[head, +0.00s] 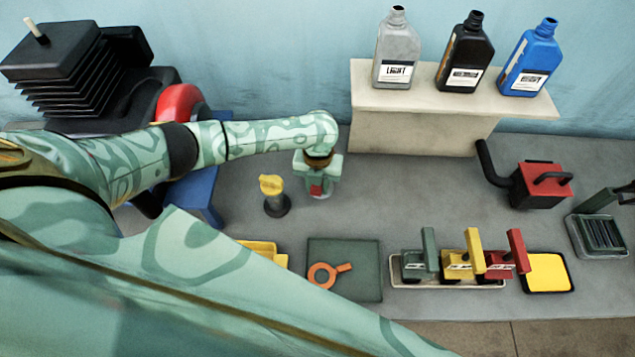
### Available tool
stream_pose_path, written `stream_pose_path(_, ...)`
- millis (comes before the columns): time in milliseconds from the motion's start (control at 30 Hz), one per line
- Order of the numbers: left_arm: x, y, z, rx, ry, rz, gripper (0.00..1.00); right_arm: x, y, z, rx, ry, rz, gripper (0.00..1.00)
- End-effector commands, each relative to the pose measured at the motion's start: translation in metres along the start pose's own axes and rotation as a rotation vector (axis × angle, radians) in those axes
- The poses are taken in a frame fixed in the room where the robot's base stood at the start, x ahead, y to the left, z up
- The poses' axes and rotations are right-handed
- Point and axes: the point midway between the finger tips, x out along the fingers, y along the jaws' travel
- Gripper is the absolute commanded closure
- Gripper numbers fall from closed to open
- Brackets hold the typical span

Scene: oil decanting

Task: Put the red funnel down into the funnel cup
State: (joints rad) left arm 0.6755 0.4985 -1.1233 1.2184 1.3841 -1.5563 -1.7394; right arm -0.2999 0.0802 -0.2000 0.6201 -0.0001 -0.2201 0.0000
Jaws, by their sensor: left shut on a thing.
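My left gripper (317,185) reaches down from the end of the green-patterned arm, near the middle of the grey table. It is shut on the red funnel, of which only a small red patch (316,190) shows between the fingers. The fingers and wrist hide the rest of the funnel. A small pale round edge shows low beside the fingers, but I cannot tell whether it is the funnel cup or whether the funnel touches it. A yellow-topped piece in a dark round holder (275,205) stands just left of the gripper. My right gripper is out of view.
Grey, black and blue bottles (397,50) stand on a beige shelf (410,130) behind. In front are a dark green mat (368,290) with an orange ring tool (322,277) and a tray of coloured handled pieces (405,283).

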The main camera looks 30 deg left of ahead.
Motion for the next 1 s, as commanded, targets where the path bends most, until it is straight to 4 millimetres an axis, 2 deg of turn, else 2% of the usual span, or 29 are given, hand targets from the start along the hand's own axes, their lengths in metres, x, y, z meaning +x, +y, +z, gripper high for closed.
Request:
stream_pose_path(133,0.005,0.0,0.0,0.0,0.0,0.0,1.0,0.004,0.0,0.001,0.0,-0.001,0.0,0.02)
stream_pose_path(167,0.004,0.0,0.0,0.0,0.0,0.0,0.65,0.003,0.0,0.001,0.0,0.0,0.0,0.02)
stream_pose_path(200,0.003,0.0,0.0,0.0,0.0,0.0,0.54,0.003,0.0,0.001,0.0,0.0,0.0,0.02)
stream_pose_path(233,0.003,0.0,0.0,0.0,0.0,0.0,0.48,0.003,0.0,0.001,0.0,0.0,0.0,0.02)
stream_pose_path(500,0.003,0.0,0.0,0.0,0.0,0.0,0.48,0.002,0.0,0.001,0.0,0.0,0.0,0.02)
stream_pose_path(633,-0.008,0.001,0.001,0.0,-0.001,0.0,0.48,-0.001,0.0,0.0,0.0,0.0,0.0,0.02)
stream_pose_path(767,-0.036,0.0,0.001,0.001,-0.003,-0.002,0.48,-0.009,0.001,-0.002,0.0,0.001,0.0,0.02)
stream_pose_path(1000,-0.103,0.0,0.002,0.002,-0.005,0.0,0.48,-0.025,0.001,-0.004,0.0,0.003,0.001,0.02)
